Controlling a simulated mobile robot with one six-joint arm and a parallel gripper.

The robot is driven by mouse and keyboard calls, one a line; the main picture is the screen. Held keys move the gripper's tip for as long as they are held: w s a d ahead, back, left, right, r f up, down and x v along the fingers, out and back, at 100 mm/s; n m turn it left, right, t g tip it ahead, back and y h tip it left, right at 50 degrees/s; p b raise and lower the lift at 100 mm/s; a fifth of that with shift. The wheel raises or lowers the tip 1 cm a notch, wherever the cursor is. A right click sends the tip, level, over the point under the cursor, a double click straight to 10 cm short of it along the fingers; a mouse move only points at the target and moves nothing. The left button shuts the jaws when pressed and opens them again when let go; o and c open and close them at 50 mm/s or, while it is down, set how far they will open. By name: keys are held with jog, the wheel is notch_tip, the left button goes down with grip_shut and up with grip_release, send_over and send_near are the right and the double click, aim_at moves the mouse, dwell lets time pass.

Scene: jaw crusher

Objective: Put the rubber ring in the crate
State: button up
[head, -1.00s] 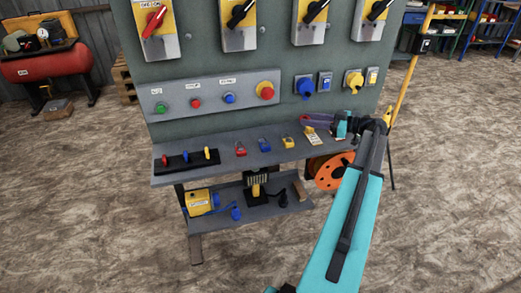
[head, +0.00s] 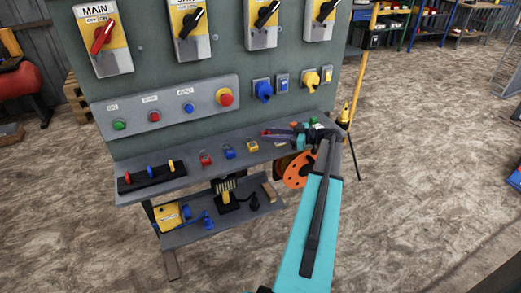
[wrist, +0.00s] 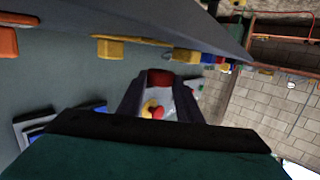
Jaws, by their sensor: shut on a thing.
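My gripper (head: 277,135) is in front of the panel, above the right part of its shelf. In the wrist view, its two dark fingers (wrist: 160,100) are closed on a dark red piece (wrist: 160,77) between the tips. I take this as the rubber ring; its ring shape does not show. A blue thing (head: 516,180) is cut off at the right edge of the head view; I cannot tell whether it is the crate.
The grey shelf (head: 190,187) carries several padlocks, including a red one (head: 205,158). A yellow post (head: 357,80) stands at the panel's right. Open floor (head: 430,170) lies to the right.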

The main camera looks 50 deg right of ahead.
aim_at(271, 145)
jog(key=shift+f, duration=0.1)
jog(key=shift+f, duration=1.75)
jog(key=shift+f, duration=0.15)
jog(key=o, duration=1)
jog(key=b+v, duration=0.1)
jog(key=v, duration=1.1)
jog(key=shift+b, duration=0.3)
